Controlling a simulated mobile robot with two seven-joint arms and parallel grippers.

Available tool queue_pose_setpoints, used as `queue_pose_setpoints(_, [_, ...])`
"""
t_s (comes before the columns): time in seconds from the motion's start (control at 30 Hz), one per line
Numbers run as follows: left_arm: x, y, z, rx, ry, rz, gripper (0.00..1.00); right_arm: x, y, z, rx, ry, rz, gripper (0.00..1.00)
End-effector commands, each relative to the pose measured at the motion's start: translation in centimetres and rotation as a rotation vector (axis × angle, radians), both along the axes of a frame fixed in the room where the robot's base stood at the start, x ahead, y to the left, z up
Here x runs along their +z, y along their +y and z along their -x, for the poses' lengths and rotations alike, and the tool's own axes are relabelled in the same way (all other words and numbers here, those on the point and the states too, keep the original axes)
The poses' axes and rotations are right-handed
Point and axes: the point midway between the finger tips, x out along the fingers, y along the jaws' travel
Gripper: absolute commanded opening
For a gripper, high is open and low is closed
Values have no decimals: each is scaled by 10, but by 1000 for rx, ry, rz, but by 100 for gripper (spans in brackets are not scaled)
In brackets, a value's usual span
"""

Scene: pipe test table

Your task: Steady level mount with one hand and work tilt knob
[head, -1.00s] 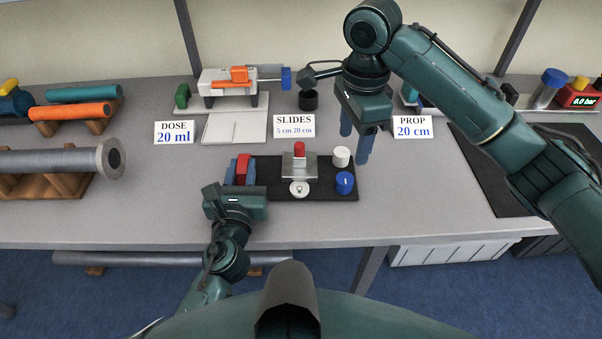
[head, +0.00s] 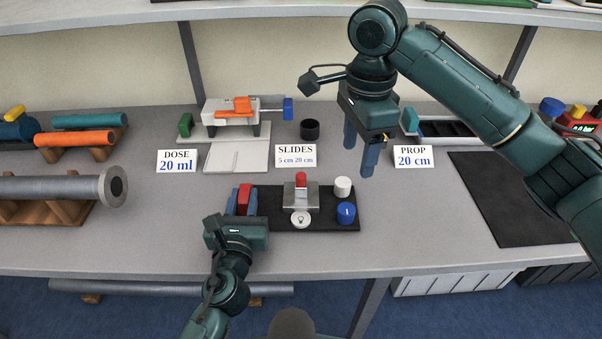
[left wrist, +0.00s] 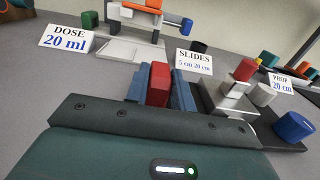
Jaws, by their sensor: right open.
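The level mount is a black base plate (head: 272,222) with a red block (head: 244,198) at its left end. On it stand a grey bracket (head: 300,196) with a red-topped piece (head: 301,179), a white round dial (head: 301,219), a white knob (head: 343,187) and a blue knob (head: 346,213). I cannot tell which is the tilt knob. My left gripper (head: 243,201) has its blue fingers on both sides of the red block, shut on it; the left wrist view shows this block (left wrist: 158,84) between them. My right gripper (head: 359,155) is open and empty, above and behind the knobs.
Signs for DOSE (head: 177,161), SLIDES (head: 296,155) and PROP (head: 413,157) stand behind the mount. A black cup (head: 310,130) and an orange-and-white syringe device (head: 235,113) are at the back. A grey pipe (head: 45,189) lies left. A dark mat (head: 520,205) lies right.

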Motion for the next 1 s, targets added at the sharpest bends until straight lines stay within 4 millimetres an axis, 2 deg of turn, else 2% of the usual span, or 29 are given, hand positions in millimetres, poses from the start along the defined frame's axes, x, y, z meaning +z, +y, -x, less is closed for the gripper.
queue_pose_setpoints(0.03, [0,0,0,-1,0,1,28,0,0,0,0,0,0,57])
queue_pose_setpoints(0.3, [0,0,0,0,0,0,49,0,0,0,1,0,0,57])
queue_pose_setpoints(0.57, [2,0,0,1,-1,0,49,0,0,0,1,0,0,57])
queue_pose_setpoints(0.77, [23,0,0,0,-5,3,49,0,0,0,1,0,0,57])
queue_pose_setpoints(1.0, [70,0,0,-1,-8,1,49,0,0,0,1,0,0,57])
